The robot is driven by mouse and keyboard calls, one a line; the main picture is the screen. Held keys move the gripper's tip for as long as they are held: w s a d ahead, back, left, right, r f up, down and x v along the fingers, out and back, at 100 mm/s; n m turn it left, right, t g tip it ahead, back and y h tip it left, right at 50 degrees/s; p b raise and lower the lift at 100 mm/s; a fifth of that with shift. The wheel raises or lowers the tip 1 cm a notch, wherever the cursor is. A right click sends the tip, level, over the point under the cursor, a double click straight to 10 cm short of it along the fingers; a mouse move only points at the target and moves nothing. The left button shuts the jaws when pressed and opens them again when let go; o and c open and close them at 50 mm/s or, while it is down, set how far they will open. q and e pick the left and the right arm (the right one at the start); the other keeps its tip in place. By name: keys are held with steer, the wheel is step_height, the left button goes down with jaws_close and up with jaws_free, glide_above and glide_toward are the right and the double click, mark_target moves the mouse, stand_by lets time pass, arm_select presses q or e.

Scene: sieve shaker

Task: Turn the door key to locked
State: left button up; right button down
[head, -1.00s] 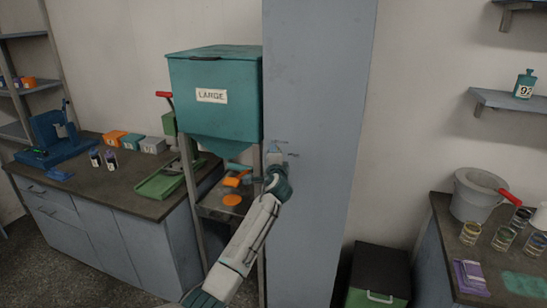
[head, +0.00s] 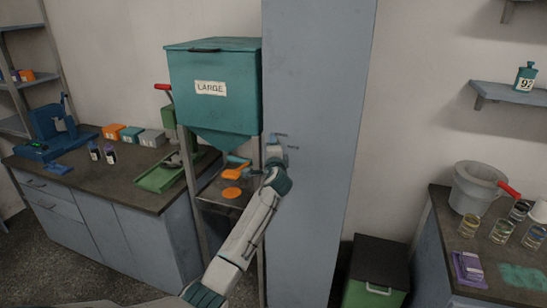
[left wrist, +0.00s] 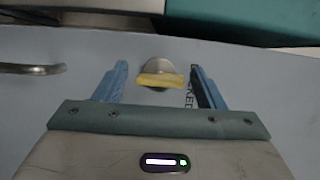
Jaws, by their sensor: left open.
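The yellow key (left wrist: 160,80) sits in a round metal lock (left wrist: 157,67) on the grey-blue cabinet door (left wrist: 60,95). In the left wrist view its bow lies crosswise, nearly level in the picture. My left gripper (left wrist: 159,72) is open, with one blue finger on each side of the key and a gap on both sides. Dark lettering ending in "CKED" (left wrist: 189,92) is partly hidden by the right finger. In the head view my left gripper (head: 273,146) is at the tall cabinet (head: 315,80); the key cannot be made out there. My right gripper is not in view.
A metal door handle (left wrist: 35,69) is left of the lock in the wrist view. A teal hopper (head: 215,115) stands close left of the cabinet. A green bin (head: 376,280) is on the floor at right.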

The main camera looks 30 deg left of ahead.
arm_select(q)
steer(key=b+v, duration=0.2)
steer(key=v, duration=0.8)
steer(key=shift+s, duration=0.1)
step_height(320, 180, down, 28)
steer(key=s+d+g+h, duration=0.2)
steer(key=g+h, duration=0.1)
steer(key=h, duration=0.1)
steer(key=s+d+f+n+g+h, duration=0.1)
steer(key=s+d+f+g, duration=0.1)
steer(key=s+f, duration=0.65)
steer(key=s+d+f+n+g+h, duration=0.1)
steer(key=s+f+h, duration=0.15)
steer(key=f, duration=1.15)
steer(key=s+d+f+n+g, duration=0.3)
steer(key=s+f+n+g, duration=0.1)
steer(key=s+f, duration=1.4)
steer(key=s+d+f+n+g, duration=0.1)
steer(key=s+f, duration=0.1)
steer(key=s, duration=0.8)
steer(key=s+d+f+n+g+h, duration=0.1)
steer(key=s+f, duration=0.2)
steer(key=s, duration=0.8)
steer(key=s+d+f+n+g+h, duration=0.1)
steer(key=s+f+n, duration=0.1)
steer(key=s, duration=0.9)
steer(key=shift+d+f, duration=0.25)
steer(key=shift+f, duration=0.45)
